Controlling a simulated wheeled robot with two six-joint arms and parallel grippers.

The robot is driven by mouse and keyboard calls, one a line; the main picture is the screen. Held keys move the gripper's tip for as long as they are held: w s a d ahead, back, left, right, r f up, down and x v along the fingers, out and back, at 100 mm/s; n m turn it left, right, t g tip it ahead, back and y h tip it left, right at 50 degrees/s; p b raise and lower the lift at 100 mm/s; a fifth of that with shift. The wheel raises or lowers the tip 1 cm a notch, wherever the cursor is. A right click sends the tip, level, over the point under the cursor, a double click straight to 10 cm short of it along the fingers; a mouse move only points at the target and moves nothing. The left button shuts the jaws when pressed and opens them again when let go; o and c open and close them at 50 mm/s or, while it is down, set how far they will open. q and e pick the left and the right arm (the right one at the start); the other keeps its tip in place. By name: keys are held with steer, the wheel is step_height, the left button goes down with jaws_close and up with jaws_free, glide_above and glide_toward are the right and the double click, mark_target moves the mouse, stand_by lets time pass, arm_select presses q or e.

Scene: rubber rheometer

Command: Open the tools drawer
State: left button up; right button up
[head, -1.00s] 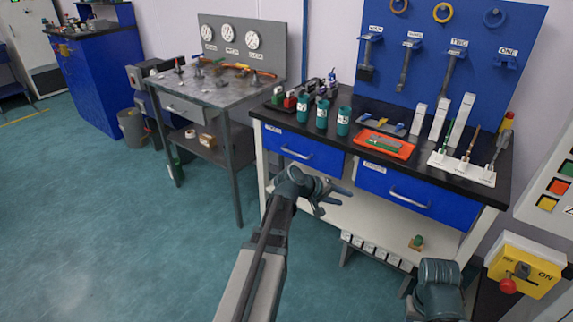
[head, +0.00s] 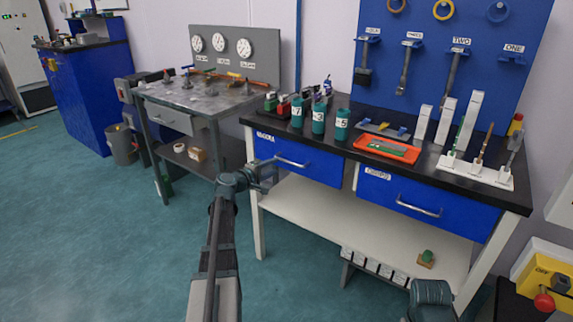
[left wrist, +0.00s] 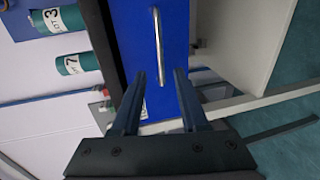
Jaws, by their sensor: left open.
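Two blue drawers with silver bar handles sit under the black bench top: a left drawer (head: 318,168) and a right drawer (head: 428,206). Both look closed. Their white labels are too small to read surely. My left gripper (head: 274,172) is in front of the left drawer, near the left end of its handle (head: 292,163). In the left wrist view, the open fingers (left wrist: 160,78) point at the blue drawer front (left wrist: 174,20). The handle (left wrist: 158,32) lies between and beyond the fingertips, with nothing gripped.
On the bench stand teal cups (head: 318,121), an orange tray (head: 388,149) and a white rack (head: 474,172). A grey table (head: 205,100) with gauges stands to the left. A white shelf (head: 330,217) lies below the drawers. The floor at left is clear.

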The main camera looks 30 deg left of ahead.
mark_target(287, 161)
arm_select(q)
steer(key=b+x, duration=0.1)
steer(key=x, duration=0.8)
steer(key=shift+w+f+b, duration=0.1)
steer(key=shift+w+b, duration=0.05)
steer(key=shift+b, duration=0.15)
steer(key=shift+d, duration=0.1)
jaws_close()
stand_by(0.9)
